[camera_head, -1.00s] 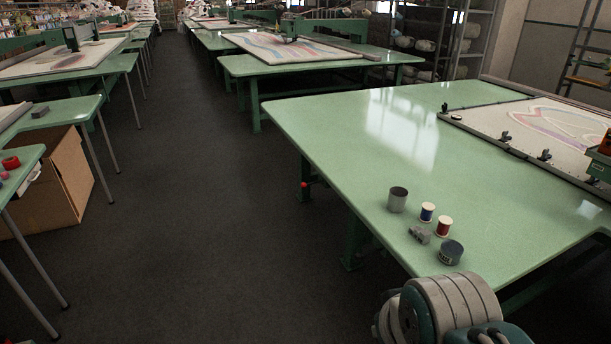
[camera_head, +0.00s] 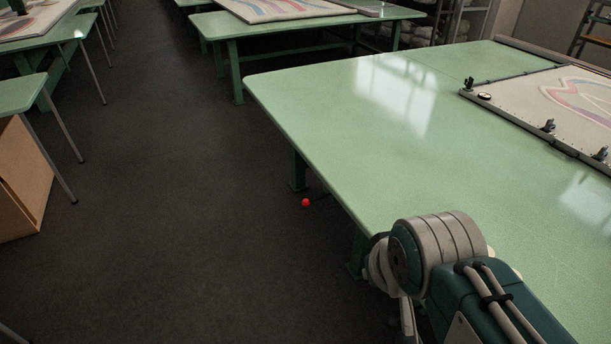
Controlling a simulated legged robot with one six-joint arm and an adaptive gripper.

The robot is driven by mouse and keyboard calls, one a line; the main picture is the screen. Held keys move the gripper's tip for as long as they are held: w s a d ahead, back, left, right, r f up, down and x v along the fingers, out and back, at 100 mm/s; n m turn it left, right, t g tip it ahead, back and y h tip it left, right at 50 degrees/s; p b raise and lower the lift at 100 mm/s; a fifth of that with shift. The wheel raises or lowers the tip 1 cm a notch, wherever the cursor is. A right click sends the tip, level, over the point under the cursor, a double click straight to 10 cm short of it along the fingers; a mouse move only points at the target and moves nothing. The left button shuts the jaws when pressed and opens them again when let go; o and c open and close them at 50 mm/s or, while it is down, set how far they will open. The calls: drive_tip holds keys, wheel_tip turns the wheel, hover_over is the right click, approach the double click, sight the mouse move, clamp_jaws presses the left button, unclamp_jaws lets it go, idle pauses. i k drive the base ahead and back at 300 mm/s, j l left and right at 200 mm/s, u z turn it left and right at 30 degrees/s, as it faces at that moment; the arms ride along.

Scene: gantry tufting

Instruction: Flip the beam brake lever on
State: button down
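A small red ball knob (camera_head: 306,203) shows beneath the left edge of the near green table, beside a table leg. It looks like the end of the brake lever; a thin dark rod seems to run from it under the table. Most of the rod is hidden in shadow, so I cannot tell which way it is set. My arm fills the lower right, to the right of and nearer than the knob, apart from it in the picture. My gripper itself does not show clearly.
The near green table (camera_head: 345,110) spans the right side, with a framed patterned canvas (camera_head: 530,100) clamped on it. A dark aisle floor (camera_head: 180,200) lies open to the left. A cardboard box (camera_head: 22,185) stands under a table at far left.

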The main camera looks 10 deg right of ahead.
sight(306, 201)
drive_tip(key=i+j, duration=0.1)
drive_tip(key=i, duration=1)
